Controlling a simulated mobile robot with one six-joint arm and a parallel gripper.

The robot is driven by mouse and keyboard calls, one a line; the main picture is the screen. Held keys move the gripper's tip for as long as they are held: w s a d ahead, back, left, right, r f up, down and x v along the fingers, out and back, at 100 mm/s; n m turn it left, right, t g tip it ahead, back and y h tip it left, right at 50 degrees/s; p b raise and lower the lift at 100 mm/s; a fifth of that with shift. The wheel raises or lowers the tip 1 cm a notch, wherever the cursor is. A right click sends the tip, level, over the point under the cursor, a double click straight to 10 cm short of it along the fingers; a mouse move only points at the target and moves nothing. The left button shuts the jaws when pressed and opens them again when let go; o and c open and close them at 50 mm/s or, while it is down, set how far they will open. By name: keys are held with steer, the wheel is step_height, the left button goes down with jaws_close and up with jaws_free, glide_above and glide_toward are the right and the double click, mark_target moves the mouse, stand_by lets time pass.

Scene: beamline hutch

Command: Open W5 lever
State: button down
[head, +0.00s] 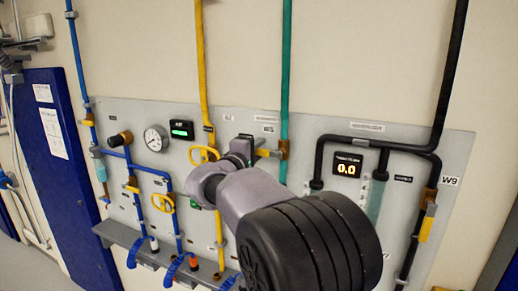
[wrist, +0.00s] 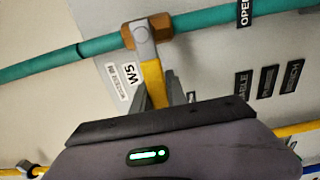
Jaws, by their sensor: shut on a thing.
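The W5 lever (wrist: 154,80) is a yellow handle on a grey metal hub, fixed to a brass valve body (wrist: 160,27) on the green pipe (wrist: 205,20). A white W5 label (wrist: 130,80) is beside it. The lever stands across the pipe. My gripper (wrist: 158,90) has one grey finger on each side of the yellow handle and is shut on it. In the head view the lever (head: 263,152) shows as a short yellow piece between my gripper (head: 246,148) and the brass valve (head: 283,150). My wrist hides part of the panel there.
An OPEN label (wrist: 245,12) is by the green pipe. A yellow pipe (head: 202,70) with a yellow round handle (head: 204,155) runs close on the left.

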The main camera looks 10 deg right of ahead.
steer(key=shift+f, duration=0.1)
steer(key=f+n+b, duration=0.1)
steer(key=n, duration=0.1)
steer(key=f+n+b, duration=0.1)
steer(key=n, duration=0.1)
steer(key=d+f+n+b, duration=0.1)
steer(key=f+n+b, duration=0.1)
steer(key=shift+s+n, duration=0.35)
steer(key=shift+n, duration=0.05)
steer(key=n, duration=0.1)
steer(key=f+n+b, duration=0.1)
steer(key=shift+s+d+n, duration=0.3)
steer(key=shift+d+n, duration=0.1)
steer(key=d+n, duration=0.1)
steer(key=n, duration=0.1)
steer(key=s+f+n, duration=0.1)
steer(key=n, duration=0.1)
steer(key=shift+s+d+f, duration=0.1)
steer(key=shift+s+d, duration=0.05)
steer(key=shift+d, duration=0.25)
steer(key=shift+s+d+f+n, duration=0.1)
steer(key=shift+s+d+n, duration=0.15)
steer(key=shift+n, duration=0.5)
steer(key=shift+s+d+n, duration=0.2)
steer(key=shift+d+n, duration=0.15)
steer(key=shift+n, duration=0.35)
steer(key=shift+s+d+f+n, duration=0.1)
steer(key=shift+s+d+n, duration=0.15)
steer(key=shift+n, duration=0.5)
